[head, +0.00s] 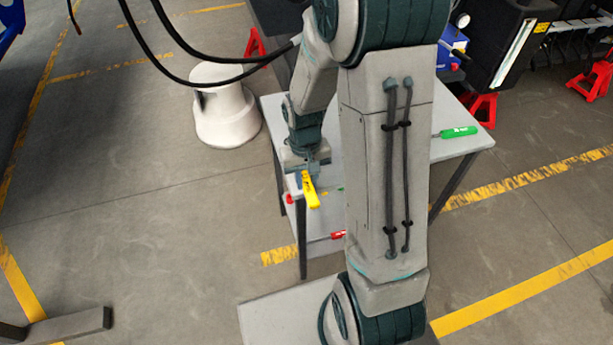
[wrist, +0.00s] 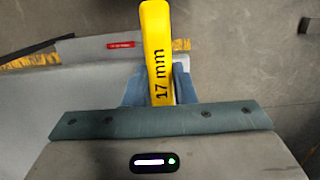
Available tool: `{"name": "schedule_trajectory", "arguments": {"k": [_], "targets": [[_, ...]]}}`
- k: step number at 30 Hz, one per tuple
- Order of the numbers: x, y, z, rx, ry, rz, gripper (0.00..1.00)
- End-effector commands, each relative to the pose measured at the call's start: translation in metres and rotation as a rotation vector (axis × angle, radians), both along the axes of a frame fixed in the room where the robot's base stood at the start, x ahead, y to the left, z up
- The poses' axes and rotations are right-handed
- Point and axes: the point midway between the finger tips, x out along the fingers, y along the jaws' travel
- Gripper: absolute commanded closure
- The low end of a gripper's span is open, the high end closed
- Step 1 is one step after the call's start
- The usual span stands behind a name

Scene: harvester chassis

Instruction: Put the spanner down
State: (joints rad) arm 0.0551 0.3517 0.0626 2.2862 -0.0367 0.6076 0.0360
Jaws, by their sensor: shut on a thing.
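The yellow spanner (head: 311,192) is marked "17 mm" in the wrist view (wrist: 157,60). My gripper (head: 307,170) is shut on it at one end, and the rest sticks out past the fingers. In the head view the gripper and spanner are at the left front edge of a grey table (head: 461,145). My arm hides much of the table, and I cannot tell whether the spanner touches it.
A green-handled tool (head: 459,132) lies at the table's right. A red-handled tool (head: 338,235) is on a lower level. A white stool (head: 222,110) stands left of the table. Red stands (head: 478,106) are behind it.

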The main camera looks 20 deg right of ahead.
Motion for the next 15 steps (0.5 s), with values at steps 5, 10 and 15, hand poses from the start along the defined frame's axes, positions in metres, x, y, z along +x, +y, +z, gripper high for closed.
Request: {"name": "schedule_trajectory", "arguments": {"k": [5, 10, 15], "targets": [[0.0004, -0.0001, -0.0003, 0.000, -0.001, 0.000, 1.00], [0.0003, -0.0001, -0.0021, 0.000, -0.001, 0.000, 0.54], [0.0003, -0.0001, -0.0020, 0.000, 0.000, 0.000, 0.54]]}}
